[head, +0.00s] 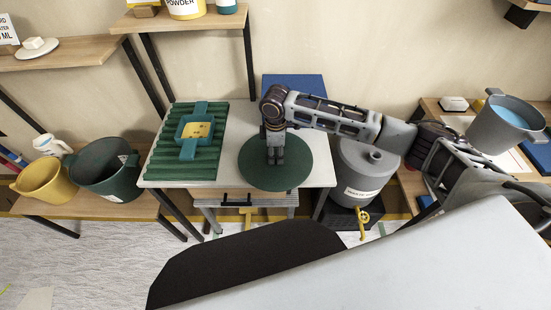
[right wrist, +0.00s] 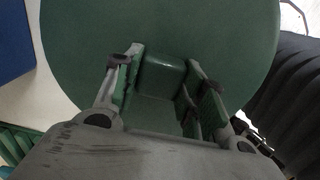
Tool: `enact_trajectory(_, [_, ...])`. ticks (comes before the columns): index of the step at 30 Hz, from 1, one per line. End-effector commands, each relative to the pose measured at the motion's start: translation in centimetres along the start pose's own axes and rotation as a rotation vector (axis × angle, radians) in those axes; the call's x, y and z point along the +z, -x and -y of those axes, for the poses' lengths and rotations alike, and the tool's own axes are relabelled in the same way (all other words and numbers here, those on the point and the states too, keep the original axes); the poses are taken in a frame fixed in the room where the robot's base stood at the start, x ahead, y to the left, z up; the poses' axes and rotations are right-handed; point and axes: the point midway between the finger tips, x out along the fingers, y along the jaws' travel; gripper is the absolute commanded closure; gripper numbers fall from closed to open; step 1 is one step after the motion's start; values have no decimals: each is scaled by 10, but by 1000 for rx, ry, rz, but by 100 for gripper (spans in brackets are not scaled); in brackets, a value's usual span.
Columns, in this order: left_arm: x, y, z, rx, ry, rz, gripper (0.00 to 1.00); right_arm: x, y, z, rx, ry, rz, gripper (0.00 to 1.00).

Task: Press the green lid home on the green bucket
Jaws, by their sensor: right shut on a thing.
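The green lid (head: 290,172) is a round flat disc at the right part of the white table. Its near rim reaches about the table's front edge; I cannot tell whether it rests there or hangs just above. My right gripper (head: 276,158) comes down over its middle. In the right wrist view, the fingers (right wrist: 165,85) are shut on the block-like grip (right wrist: 162,73) of the lid (right wrist: 215,35). The green bucket (head: 108,172) stands open at the left on a low wooden shelf, well apart from the lid. My left gripper is not in view.
A yellow bucket (head: 42,182) stands left of the green one. A grey canister (head: 362,175) stands close right of the table.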

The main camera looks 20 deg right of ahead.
Motion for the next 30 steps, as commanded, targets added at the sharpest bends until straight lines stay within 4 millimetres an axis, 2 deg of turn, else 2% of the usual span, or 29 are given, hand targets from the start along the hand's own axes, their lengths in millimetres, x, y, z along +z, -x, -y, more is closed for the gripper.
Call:
enact_trajectory(2, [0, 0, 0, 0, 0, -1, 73, 0, 0, 0, 0, 0, 0, 85])
enact_trajectory(14, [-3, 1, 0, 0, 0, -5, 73, 0, 4, 0, 1, 0, 0, 86])
enact_trajectory(20, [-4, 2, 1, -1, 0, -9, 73, 0, 20, -1, 1, 0, -2, 86])
enact_trajectory(24, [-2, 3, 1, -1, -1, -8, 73, -1, 40, -1, 1, 0, -3, 86])
enact_trajectory(30, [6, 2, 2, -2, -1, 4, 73, 0, 35, 29, -1, 2, 0, 86])
